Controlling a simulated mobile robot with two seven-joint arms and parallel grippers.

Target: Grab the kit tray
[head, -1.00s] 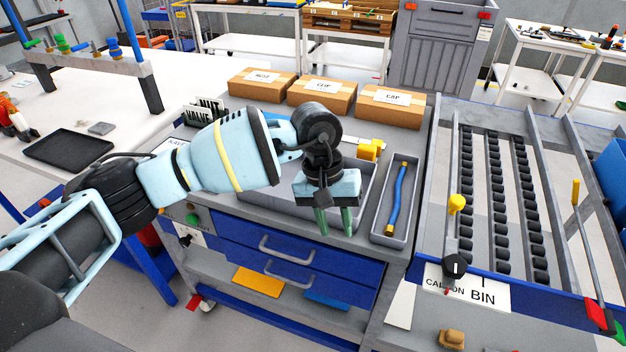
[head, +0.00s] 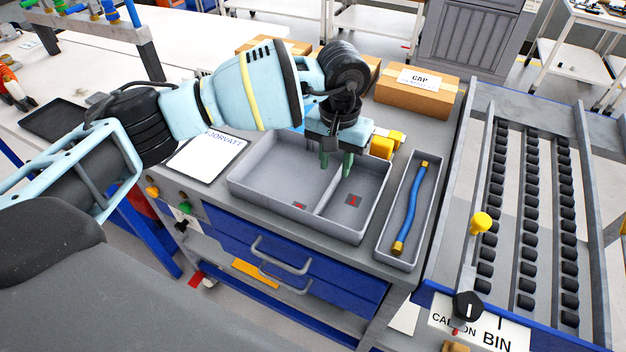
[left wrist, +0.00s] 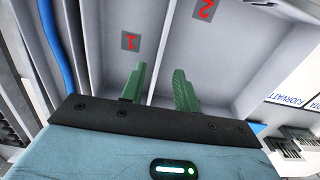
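The kit tray (head: 262,197) is a grey open tray with two compartments and small red-marked labels on its floor, lying on the workbench in the head view. In the left wrist view the tray (left wrist: 215,60) shows the numbers 1 and 2 on either side of a divider. My left gripper (head: 336,166) is over the tray's back part, pointing down. Its two green fingers, also in the left wrist view (left wrist: 158,90), are apart with nothing held, one on each side of the divider's line. I cannot tell how far above the divider they are. My right gripper is out of view.
A narrow grey tray (head: 384,250) with a blue hose (head: 412,205) stands right of the kit tray. Cardboard boxes (head: 415,92) and a yellow part (head: 382,147) are behind. A paper sheet (head: 203,158) lies left. A roller rack (head: 530,210) is at the right.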

